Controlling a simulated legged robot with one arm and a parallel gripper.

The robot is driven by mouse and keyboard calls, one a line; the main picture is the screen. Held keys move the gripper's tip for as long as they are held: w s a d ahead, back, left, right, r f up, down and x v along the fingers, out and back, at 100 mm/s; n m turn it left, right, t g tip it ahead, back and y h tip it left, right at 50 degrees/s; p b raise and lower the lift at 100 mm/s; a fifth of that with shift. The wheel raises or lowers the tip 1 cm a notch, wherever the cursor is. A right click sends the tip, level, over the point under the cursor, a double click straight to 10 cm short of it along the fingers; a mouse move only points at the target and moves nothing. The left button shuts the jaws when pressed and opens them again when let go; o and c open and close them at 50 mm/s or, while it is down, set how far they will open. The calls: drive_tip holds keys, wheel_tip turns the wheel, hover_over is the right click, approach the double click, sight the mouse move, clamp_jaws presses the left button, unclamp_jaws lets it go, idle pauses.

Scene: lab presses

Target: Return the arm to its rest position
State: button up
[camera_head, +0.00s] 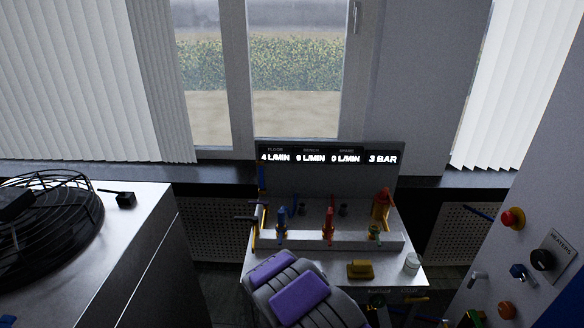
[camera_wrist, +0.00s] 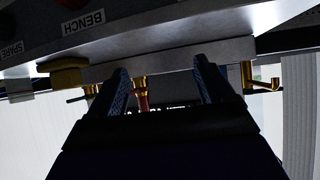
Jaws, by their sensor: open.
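My arm (camera_head: 290,287), grey with purple panels, rises from the bottom of the head view in front of the valve bench (camera_head: 395,262). My gripper (camera_wrist: 161,72) shows in the wrist view as two dark, ribbed fingers, spread apart. A brass and red valve (camera_wrist: 141,96) shows between the fingers in that picture; I see no contact, and its distance is unclear. The gripper cannot be made out in the head view.
A display (camera_head: 330,158) stands behind. A cabinet (camera_head: 140,215) with a fan is left; a control panel (camera_head: 545,215) is right.

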drive_tip(key=s+d+r+g+y, duration=0.1)
drive_tip(key=s+d+r+g, duration=0.25)
drive_tip(key=s+r, duration=0.45)
drive_tip(key=s+d+r+g, duration=0.3)
drive_tip(key=s+d+r, duration=0.15)
drive_tip(key=r, duration=0.55)
drive_tip(key=s+d+r+g, duration=0.1)
drive_tip(key=s+r, duration=0.3)
drive_tip(key=s, duration=0.8)
drive_tip(key=s+d+r+n+g, duration=0.1)
drive_tip(key=s+d+r+g, duration=0.1)
drive_tip(key=s, duration=1)
drive_tip(key=s+d+r+g, duration=0.1)
drive_tip(key=s+r+g, duration=0.2)
drive_tip(key=s+r, duration=0.4)
drive_tip(key=s, duration=0.5)
drive_tip(key=shift+s+d+n+y, duration=0.15)
drive_tip(key=shift+s+n+y, duration=0.1)
drive_tip(key=shift+n+y, duration=0.15)
